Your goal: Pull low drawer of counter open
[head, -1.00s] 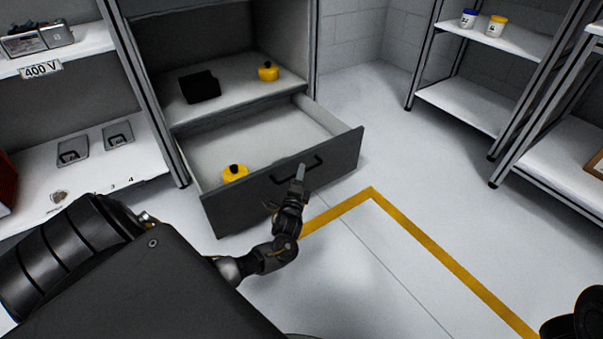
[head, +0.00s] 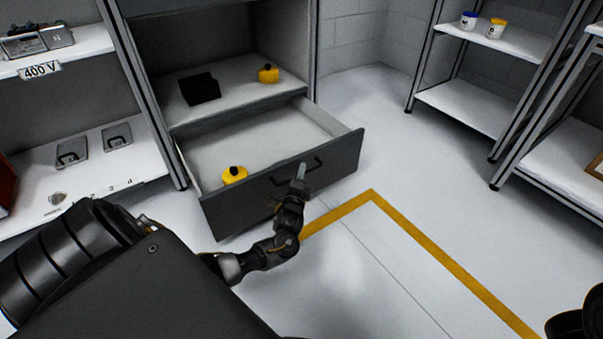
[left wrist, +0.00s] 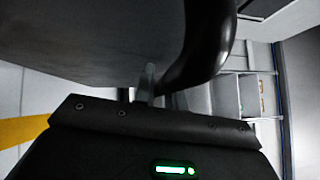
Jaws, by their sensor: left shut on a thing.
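The low drawer (head: 227,207) of the counter stands pulled out, with its dark grey front facing me and its pale inside showing. Its black bar handle (head: 315,164) is on the middle of the front. My left gripper (head: 300,174) is at the handle, shut on it. In the left wrist view, the gripper fingers (left wrist: 149,84) stand at a dark curved bar, which looks like the handle (left wrist: 207,48).
A yellow container (head: 234,175) sits in the drawer. A black box (head: 199,88) and another yellow container (head: 268,74) are on the shelf above. Shelving stands left and right. The floor before the drawer is clear, with a yellow line (head: 430,246).

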